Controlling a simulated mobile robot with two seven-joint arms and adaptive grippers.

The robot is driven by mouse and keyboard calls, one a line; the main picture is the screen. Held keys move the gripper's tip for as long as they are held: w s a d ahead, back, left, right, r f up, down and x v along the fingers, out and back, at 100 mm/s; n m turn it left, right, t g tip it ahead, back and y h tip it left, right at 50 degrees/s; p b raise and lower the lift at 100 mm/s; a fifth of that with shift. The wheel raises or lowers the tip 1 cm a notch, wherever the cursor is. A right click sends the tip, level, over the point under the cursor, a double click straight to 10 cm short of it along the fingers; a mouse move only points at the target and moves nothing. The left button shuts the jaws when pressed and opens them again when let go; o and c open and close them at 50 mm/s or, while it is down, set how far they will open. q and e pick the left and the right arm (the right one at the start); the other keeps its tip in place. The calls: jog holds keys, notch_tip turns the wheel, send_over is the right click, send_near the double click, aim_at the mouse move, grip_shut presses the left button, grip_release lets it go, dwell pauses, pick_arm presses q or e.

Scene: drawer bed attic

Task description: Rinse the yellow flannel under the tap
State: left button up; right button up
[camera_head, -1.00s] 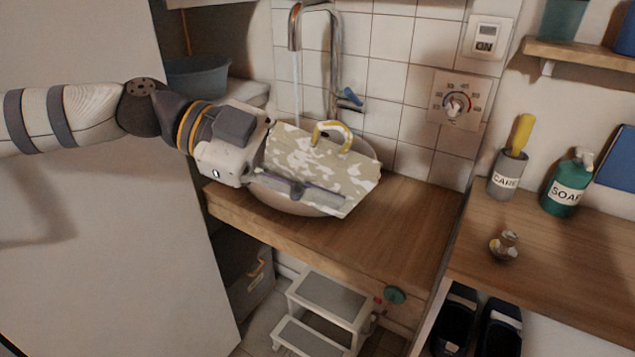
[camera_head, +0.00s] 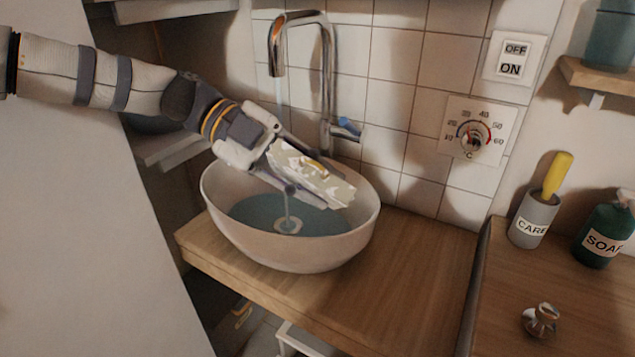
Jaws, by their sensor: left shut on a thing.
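My left gripper (camera_head: 307,180) is shut on the flannel (camera_head: 322,190), a pale yellowish cloth with cream blotches and a small yellow loop. It holds the cloth above the white oval basin (camera_head: 290,257). The stream shows again below, reaching the round drain (camera_head: 288,226). I cannot tell whether it strikes the cloth or passes behind it. The basin floor looks blue-green. My right gripper is not in view.
An OFF/ON switch (camera_head: 514,58) and a temperature dial (camera_head: 475,137) are on the tiles. A brush holder (camera_head: 533,219), soap bottle (camera_head: 604,230) and metal knob-like piece (camera_head: 541,320) stand on the right counter. The wood right of the basin is clear.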

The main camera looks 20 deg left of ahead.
pick_arm(q)
jog(key=shift+w+a+f, duration=0.1)
jog(key=shift+w+a, duration=0.1)
jog(key=shift+w, duration=0.1)
jog(key=w+a, duration=0.1)
jog(key=w, duration=0.1)
jog(key=shift+w+a+f, duration=0.35)
jog(key=shift+f, duration=0.05)
jog(key=w+a+f+b, duration=0.1)
jog(key=w+a+b, duration=0.4)
jog(key=w, duration=0.2)
jog(key=shift+w+f, duration=0.3)
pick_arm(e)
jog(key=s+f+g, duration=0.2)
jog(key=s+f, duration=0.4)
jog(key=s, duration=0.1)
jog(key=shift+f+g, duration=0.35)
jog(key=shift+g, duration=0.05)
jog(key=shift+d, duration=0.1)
pick_arm(q)
jog(key=shift+d, duration=0.15)
jog(key=shift+w+d+b, duration=0.35)
jog(key=shift+d+b, duration=0.05)
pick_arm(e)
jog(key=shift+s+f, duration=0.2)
